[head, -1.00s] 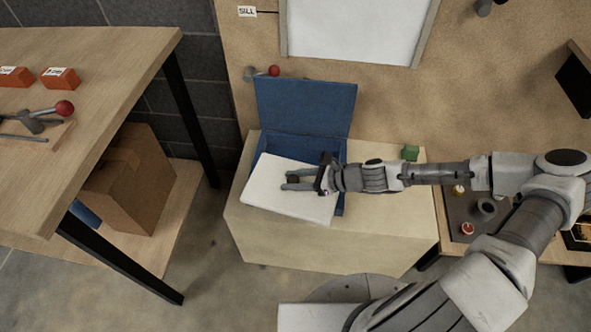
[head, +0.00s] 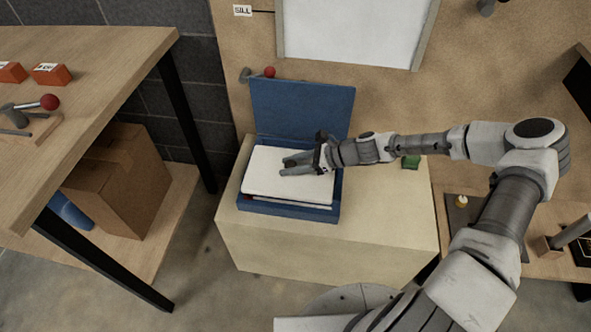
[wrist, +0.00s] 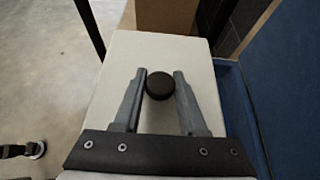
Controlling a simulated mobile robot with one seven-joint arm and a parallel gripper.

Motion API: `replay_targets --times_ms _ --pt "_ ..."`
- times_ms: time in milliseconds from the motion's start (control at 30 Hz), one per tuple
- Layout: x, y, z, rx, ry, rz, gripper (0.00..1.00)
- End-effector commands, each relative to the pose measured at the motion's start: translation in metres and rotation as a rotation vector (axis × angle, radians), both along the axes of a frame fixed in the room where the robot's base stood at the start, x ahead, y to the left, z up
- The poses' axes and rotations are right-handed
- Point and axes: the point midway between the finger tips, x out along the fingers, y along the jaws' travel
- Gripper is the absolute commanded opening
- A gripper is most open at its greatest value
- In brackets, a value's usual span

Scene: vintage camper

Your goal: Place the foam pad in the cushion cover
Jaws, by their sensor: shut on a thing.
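The foam pad (head: 268,185) is a white slab with a round black knob (wrist: 160,84) on top. The cushion cover (head: 290,212) is a blue box-like case on the cream bench, with its flap (head: 303,108) standing open at the back. My gripper (head: 283,166) is shut on the pad's knob, with a finger on each side of it. The pad lies within the cover's outline, with blue edges showing at front and right. I cannot tell whether it touches the cover's bottom. In the wrist view the blue cover (wrist: 240,115) runs along the pad's right side.
The cream bench (head: 390,230) has free room right of the cover, with a small green block (head: 411,162) behind. A wooden table (head: 100,90) with orange blocks stands left, a cardboard box (head: 120,185) beneath it. A board wall rises behind.

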Motion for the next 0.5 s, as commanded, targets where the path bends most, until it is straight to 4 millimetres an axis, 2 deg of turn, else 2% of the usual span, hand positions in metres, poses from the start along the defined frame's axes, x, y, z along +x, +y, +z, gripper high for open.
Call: replay_targets --times_ms 100,400,500 --pt "0.03 -0.005 -0.003 -0.001 -0.004 -0.001 0.0" --pt "0.087 -0.016 -0.002 0.0 -0.004 0.0 0.0" --pt "0.084 -0.016 -0.03 0.005 0.004 -0.001 0.0"
